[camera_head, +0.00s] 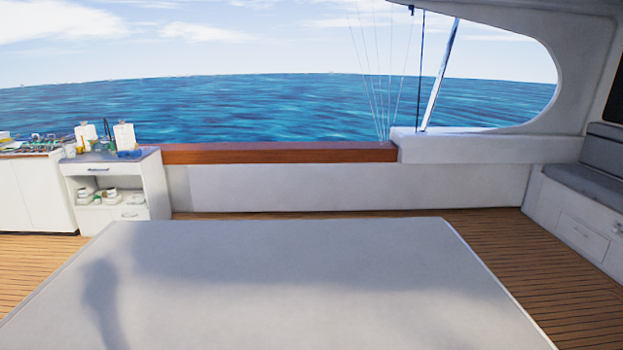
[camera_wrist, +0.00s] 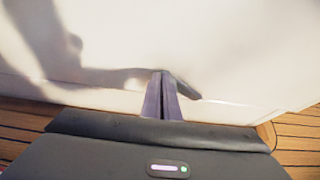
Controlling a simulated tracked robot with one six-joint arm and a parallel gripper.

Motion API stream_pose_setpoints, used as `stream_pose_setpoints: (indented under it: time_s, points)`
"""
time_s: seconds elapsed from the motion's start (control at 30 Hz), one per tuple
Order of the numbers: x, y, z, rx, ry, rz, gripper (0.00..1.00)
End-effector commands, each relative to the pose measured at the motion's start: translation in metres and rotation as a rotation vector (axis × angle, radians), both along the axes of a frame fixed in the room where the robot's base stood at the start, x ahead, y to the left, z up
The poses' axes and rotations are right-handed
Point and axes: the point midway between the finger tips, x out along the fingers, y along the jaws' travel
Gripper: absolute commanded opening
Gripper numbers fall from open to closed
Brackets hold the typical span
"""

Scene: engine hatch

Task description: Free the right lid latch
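The engine hatch shows in the head view as a large pale lid (camera_head: 290,270) across the foreground. No latch can be made out there. In the wrist view a pale hatch surface (camera_wrist: 240,60) fills the upper part. My gripper (camera_wrist: 162,74) points at this surface, its two slim fingers close together with only a thin dark line between them. A short dark bar (camera_wrist: 184,89) slants down to the right from beside the fingertips. It may be the latch handle or a shadow. I cannot tell whether the fingertips touch it. My gripper is out of the head view.
Wooden deck (camera_head: 500,240) surrounds the hatch. A white cabinet (camera_head: 120,190) with bottles and boxes stands at the back left. A grey-cushioned bench (camera_head: 590,200) is at the right. A low white wall with a wooden rail (camera_head: 280,153) closes the back.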

Motion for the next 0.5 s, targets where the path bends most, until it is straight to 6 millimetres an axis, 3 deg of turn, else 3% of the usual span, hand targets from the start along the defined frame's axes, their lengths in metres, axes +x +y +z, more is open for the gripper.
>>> stream_pose_setpoints:
  time_s: [0.5]
  points:
    - [-0.0012, 0.0036, 0.0025, 0.004, 0.006, 0.003, 0.00]
